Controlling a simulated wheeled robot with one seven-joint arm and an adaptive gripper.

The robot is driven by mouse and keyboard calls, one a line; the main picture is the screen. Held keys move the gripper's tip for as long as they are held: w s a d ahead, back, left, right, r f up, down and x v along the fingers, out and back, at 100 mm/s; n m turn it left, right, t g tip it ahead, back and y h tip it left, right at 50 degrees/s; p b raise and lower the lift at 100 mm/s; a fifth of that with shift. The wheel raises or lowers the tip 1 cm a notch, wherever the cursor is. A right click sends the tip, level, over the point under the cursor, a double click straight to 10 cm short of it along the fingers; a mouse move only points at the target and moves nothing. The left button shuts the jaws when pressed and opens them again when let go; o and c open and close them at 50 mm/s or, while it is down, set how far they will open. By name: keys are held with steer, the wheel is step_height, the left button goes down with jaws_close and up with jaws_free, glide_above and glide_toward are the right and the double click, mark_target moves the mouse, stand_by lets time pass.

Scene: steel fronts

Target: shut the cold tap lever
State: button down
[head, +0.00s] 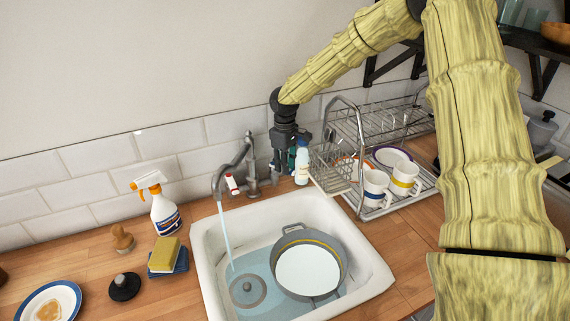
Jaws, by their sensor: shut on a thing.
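The grey tap (245,160) stands behind the sink, and a stream of water (226,235) runs from its spout into the basin. The hot lever with its red and white end (231,183) shows on the left side of the tap. My gripper (282,170) points down just right of the tap, left of a white bottle with a blue cap (302,164). It is shut on the cold tap lever, which is mostly hidden by the fingers. I cannot make out the lever's angle.
A steel dish rack (357,205) with mugs and plates stands close right of my gripper. A spray bottle (163,212) and sponges (164,254) stand left.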

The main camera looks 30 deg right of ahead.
steer(key=shift+a+m, duration=0.2)
steer(key=shift+m, duration=0.1)
steer(key=shift+s+a+m, duration=0.1)
steer(key=shift+a+m, duration=0.25)
steer(key=shift+m, duration=0.65)
steer(key=shift+a+m, duration=0.4)
steer(key=shift+m, duration=0.6)
steer(key=shift+s+a+m, duration=0.1)
steer(key=shift+a+m, duration=0.25)
steer(key=shift+m, duration=0.65)
steer(key=c, duration=1.4)
jaws_free()
steer(key=shift+w, duration=0.1)
steer(key=shift+o, duration=0.6)
steer(key=shift+w+f, duration=0.1)
steer(key=shift+f, duration=0.05)
steer(key=shift+d, duration=0.1)
